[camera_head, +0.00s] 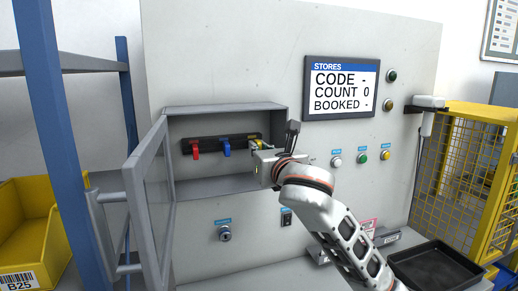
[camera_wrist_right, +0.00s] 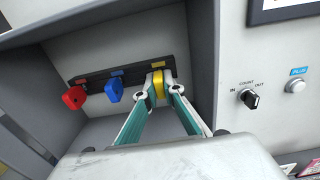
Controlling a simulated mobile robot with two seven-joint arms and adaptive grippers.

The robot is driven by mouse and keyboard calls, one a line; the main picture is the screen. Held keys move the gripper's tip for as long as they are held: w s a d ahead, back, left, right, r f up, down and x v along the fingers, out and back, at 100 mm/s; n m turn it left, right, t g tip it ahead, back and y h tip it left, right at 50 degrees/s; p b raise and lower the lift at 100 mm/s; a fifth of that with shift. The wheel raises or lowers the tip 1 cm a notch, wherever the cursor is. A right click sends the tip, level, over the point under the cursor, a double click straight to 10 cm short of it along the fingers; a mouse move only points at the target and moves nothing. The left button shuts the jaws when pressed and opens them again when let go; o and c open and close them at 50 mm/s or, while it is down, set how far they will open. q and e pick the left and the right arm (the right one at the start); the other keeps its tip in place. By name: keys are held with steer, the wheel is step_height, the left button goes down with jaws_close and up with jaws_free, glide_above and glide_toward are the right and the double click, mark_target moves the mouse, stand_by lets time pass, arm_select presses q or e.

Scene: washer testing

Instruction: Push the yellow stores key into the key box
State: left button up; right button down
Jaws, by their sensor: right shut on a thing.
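The yellow stores key (camera_wrist_right: 158,84) is between the fingertips of my right gripper (camera_wrist_right: 158,92), which is shut on it. In the head view the right gripper (camera_head: 259,147) reaches into the open key box (camera_head: 228,108) from the right and hides most of the yellow key. The key is at the right end of the dark key strip (camera_wrist_right: 125,74), under a yellow label. How deep it sits in its slot cannot be told. A red key (camera_head: 195,150) and a blue key (camera_head: 226,149) hang on the same strip to its left. My left gripper is not in view.
The key box's glass door (camera_head: 153,194) stands open at the left. The box's right wall (camera_wrist_right: 206,55) is close beside my right fingers. A screen (camera_head: 342,88) reads CODE -, COUNT 0, BOOKED -. A black tray (camera_head: 436,268) lies at the lower right.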

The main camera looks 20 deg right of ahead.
stand_by(0.4)
steer(key=shift+w, duration=0.4)
stand_by(0.4)
steer(key=shift+w, duration=0.5)
steer(key=c, duration=2.1)
jaws_free()
